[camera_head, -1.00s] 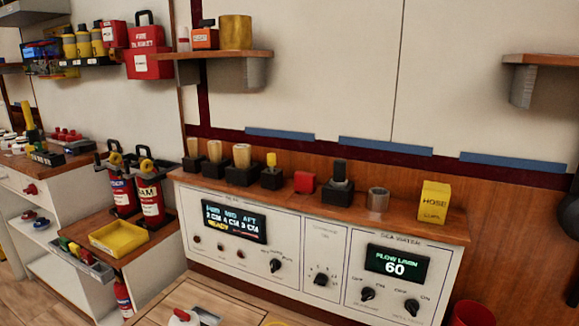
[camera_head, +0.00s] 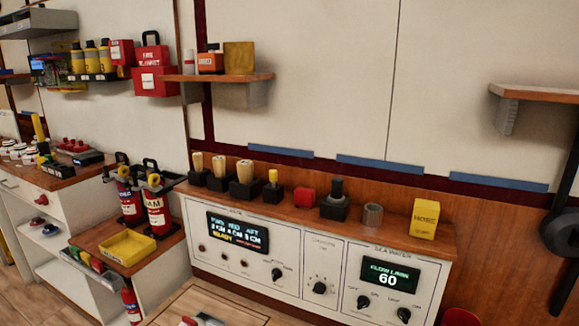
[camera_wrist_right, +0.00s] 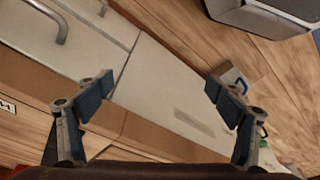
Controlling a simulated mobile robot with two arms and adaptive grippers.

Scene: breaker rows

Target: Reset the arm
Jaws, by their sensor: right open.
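My right gripper (camera_wrist_right: 160,88) shows in the right wrist view with its two blue-tipped fingers wide apart. Nothing is between the fingers. Behind them are pale cabinet fronts and a wood floor. A dark arm link at the right edge of the head view looks like my own; no gripper shows there. My left gripper is in neither view.
A white control console (camera_head: 300,262) with two displays runs along the wall. Its wooden top holds small items, including a yellow box (camera_head: 424,219). A yellow tray (camera_head: 126,247) and fire extinguishers (camera_head: 156,208) stand left. A wall shelf (camera_head: 538,93) is upper right.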

